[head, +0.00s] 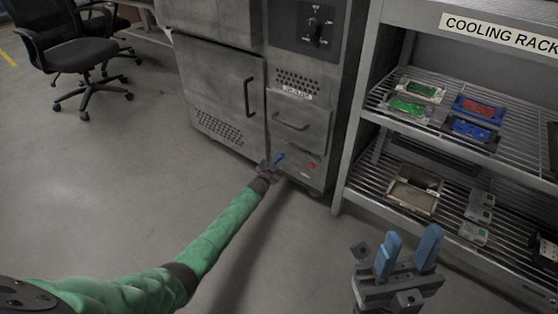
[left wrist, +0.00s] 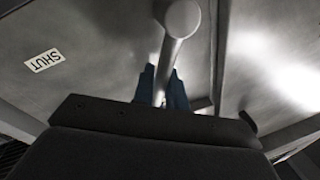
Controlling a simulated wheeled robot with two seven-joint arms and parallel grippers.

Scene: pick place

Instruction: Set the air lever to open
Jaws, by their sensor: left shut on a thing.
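The air lever (left wrist: 180,28) is a grey rod with a round end in the left wrist view. My left gripper (left wrist: 161,88) has its blue fingers on both sides of the rod and is shut on it. A white label reading SHUT (left wrist: 44,60) is on the metal panel to the left of the lever. In the head view my left gripper (head: 278,160) is at the lower front of the grey machine (head: 297,150); the lever is hidden there. My right gripper (head: 408,252) is open and empty, with its blue fingers apart.
A red button (head: 311,165) is on the machine, right of my left gripper. A cooling rack (head: 350,165) with trays and parts stands at the right. A black office chair (head: 75,45) is at the far left. The floor (head: 110,190) between is clear.

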